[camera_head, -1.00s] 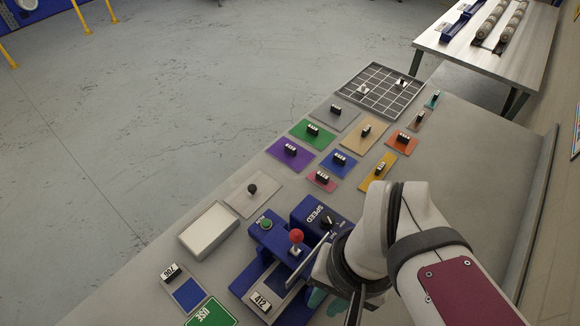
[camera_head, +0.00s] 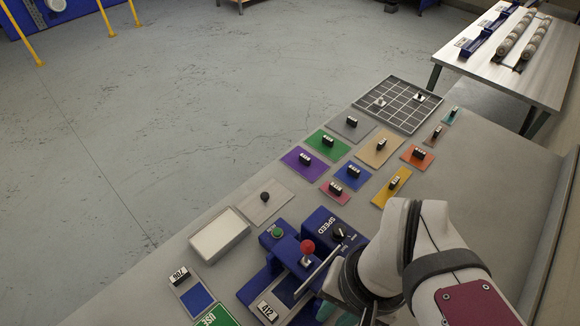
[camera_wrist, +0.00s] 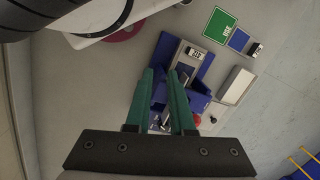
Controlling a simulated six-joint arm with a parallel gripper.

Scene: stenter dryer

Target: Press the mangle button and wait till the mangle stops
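A blue control unit (camera_head: 263,283) stands on the near part of the grey bench, with a green button (camera_head: 277,232), a red ball-topped lever (camera_head: 307,247) and a black SPEED dial (camera_head: 340,233). I cannot read which control is labelled for the mangle. The red ball also shows in the wrist view (camera_wrist: 197,118). My gripper (camera_wrist: 161,72) has green fingers, apart with nothing seen between them, above the blue unit. In the head view my arm hides most of it, to the right of the lever.
A white box (camera_head: 219,236), a black-knobbed plate (camera_head: 265,197) and a green USE sign (camera_head: 216,318) lie around the unit. Several coloured tagged plates and a dark grid tray (camera_head: 397,106) are farther along the bench. A separate table (camera_head: 470,60) with rollers stands at the back right.

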